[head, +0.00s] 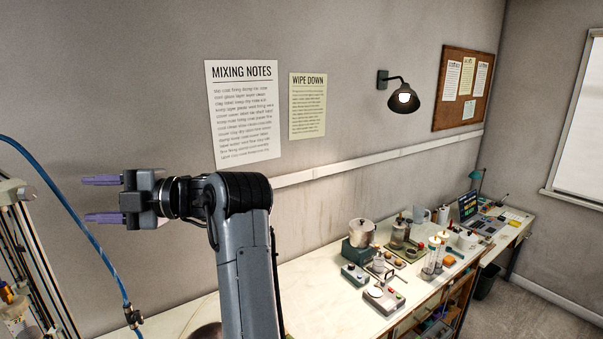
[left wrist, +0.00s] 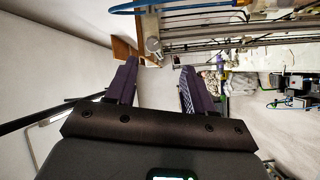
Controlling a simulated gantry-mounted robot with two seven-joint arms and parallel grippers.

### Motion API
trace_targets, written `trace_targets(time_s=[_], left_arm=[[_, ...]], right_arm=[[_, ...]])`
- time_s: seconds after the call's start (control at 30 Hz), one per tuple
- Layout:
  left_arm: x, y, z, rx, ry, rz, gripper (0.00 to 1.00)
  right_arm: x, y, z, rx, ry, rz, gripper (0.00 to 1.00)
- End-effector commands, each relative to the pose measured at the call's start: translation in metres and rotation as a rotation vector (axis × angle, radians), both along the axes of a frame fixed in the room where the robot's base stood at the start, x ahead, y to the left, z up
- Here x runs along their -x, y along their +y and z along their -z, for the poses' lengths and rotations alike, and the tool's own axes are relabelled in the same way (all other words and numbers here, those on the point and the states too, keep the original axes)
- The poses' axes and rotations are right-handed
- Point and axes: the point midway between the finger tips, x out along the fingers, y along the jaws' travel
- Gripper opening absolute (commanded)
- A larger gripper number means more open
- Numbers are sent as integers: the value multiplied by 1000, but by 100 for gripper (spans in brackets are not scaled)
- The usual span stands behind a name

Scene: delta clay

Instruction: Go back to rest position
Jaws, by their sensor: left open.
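My left gripper (head: 101,199) is raised in front of the grey wall at the left of the head view. Its two purple fingers point left and stand apart, with nothing between them. The left wrist view also shows the open fingers (left wrist: 157,88), spread and empty, with the room behind them. My right gripper is in neither view.
A long pale bench (head: 317,307) runs along the wall to the right, below my left gripper. It bears a pot (head: 361,232), a small scale (head: 383,298) and a laptop (head: 469,206). A blue hose (head: 93,237) hangs at the left. A lamp (head: 403,98) juts from the wall.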

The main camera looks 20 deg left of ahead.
Motion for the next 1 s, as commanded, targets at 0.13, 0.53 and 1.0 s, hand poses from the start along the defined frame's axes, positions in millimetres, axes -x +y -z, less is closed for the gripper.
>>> trace_targets(time_s=[0.13,0.53,1.0], left_arm=[[-12,6,49,-7,138,-18,53],[16,30,185,-229,551,-43,53],[7,12,302,-398,949,713,53]], right_arm=[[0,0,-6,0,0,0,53],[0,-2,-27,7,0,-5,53],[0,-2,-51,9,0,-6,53]])
